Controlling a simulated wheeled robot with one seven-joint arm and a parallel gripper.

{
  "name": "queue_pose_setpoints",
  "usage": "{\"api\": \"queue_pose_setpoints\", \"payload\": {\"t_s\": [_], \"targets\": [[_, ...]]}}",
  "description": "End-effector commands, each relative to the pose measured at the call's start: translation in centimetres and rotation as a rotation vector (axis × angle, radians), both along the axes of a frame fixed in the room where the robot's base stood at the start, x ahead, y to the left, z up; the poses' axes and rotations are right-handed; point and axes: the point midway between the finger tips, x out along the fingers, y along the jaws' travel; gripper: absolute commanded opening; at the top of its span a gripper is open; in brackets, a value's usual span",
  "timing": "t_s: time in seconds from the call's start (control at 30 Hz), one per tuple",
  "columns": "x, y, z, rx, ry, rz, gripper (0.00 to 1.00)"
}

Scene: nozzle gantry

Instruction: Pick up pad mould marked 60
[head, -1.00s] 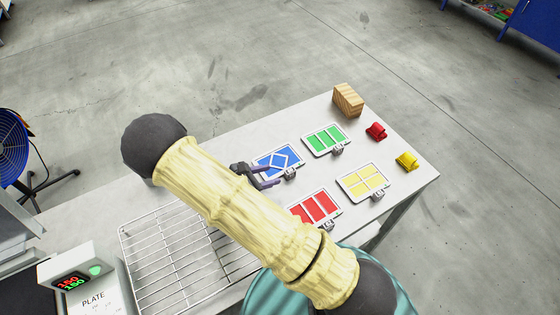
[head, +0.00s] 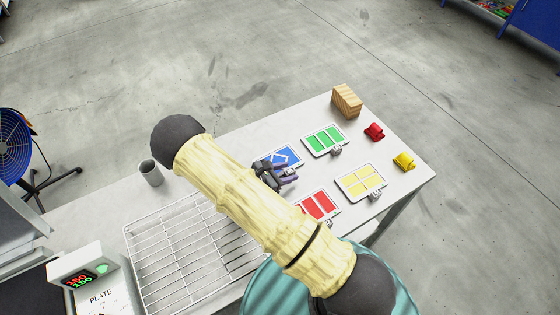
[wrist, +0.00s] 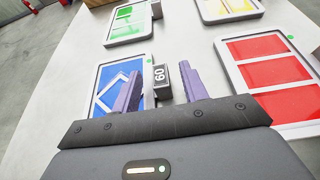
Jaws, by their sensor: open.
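The pad mould marked 60 is a white-framed tray with blue panels (head: 286,154), lying on the table. In the wrist view its blue diamond pattern (wrist: 112,84) shows at the left, and its dark tag reading 60 (wrist: 161,76) stands at its right side. My gripper (head: 287,174) is open over the tag end of this mould. In the wrist view the two purple fingers of my gripper (wrist: 163,90) point towards the tag, which lies between them in the picture. Whether they touch it I cannot tell. My arm and gripper hide part of the mould.
A green mould (head: 325,139), a yellow mould (head: 360,182) and a red mould (head: 319,204) lie close around. A wooden block (head: 347,101), red clip (head: 374,132) and yellow clip (head: 404,162) stand farther right. A wire rack (head: 160,262) and grey cup (head: 151,173) are left.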

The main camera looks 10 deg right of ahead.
Motion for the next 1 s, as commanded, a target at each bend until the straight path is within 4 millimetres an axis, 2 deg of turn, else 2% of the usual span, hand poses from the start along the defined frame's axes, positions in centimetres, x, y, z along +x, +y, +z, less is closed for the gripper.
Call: {"api": "queue_pose_setpoints", "payload": {"t_s": [0.53,0.57,0.77,1.0], "targets": [[0.07,-0.17,-0.13,0.0,0.0,0.0,0.44],[0.07,-0.17,-0.13,0.001,0.0,0.0,0.4],[0.07,-0.16,-0.13,0.001,0.0,0.0,0.0],[0.11,-0.18,-0.05,0.0,-0.002,-0.001,0.0]]}}
